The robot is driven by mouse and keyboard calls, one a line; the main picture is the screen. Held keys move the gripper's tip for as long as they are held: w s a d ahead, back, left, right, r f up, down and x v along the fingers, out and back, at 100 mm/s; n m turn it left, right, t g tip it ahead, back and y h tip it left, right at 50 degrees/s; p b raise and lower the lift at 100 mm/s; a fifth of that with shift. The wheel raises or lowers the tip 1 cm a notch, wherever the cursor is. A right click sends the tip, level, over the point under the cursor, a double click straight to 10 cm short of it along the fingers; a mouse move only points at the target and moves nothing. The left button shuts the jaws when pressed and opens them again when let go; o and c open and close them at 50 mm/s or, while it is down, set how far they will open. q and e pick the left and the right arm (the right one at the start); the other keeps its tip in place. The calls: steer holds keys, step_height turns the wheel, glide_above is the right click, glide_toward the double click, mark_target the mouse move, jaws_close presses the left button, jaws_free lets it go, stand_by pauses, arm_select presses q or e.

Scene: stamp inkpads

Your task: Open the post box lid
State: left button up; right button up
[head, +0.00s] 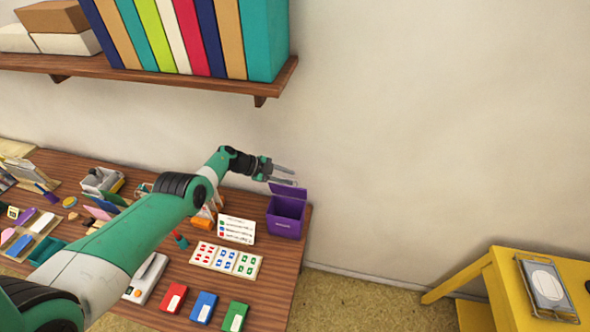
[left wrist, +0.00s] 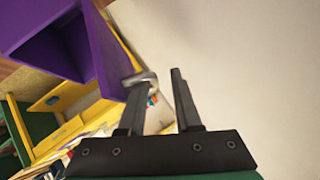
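The purple post box (head: 284,226) stands at the right end of the wooden desk. Its lid (head: 289,190) is raised at the back, and the box's dark inside shows. My left gripper (head: 287,174) is just above the lid, with its two fingers apart and nothing between them. In the left wrist view the purple box (left wrist: 35,30) fills the upper left, and a small grey handle-like piece (left wrist: 138,77) shows at the tip of the left finger (left wrist: 158,80). I cannot tell whether they touch. My right gripper is not in view.
A white card (head: 236,229), a stamp sheet (head: 226,260) and red, blue and green inkpads (head: 203,307) lie left of the box. A shelf (head: 200,83) with binders hangs above. A yellow table (head: 500,290) stands at the right. The wall is behind.

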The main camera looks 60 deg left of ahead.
arm_select(q)
steer(key=a+p+v, duration=0.1)
steer(key=p+v, duration=0.5)
steer(key=v, duration=0.3)
steer(key=shift+a+r, duration=0.2)
steer(key=shift+s, duration=0.1)
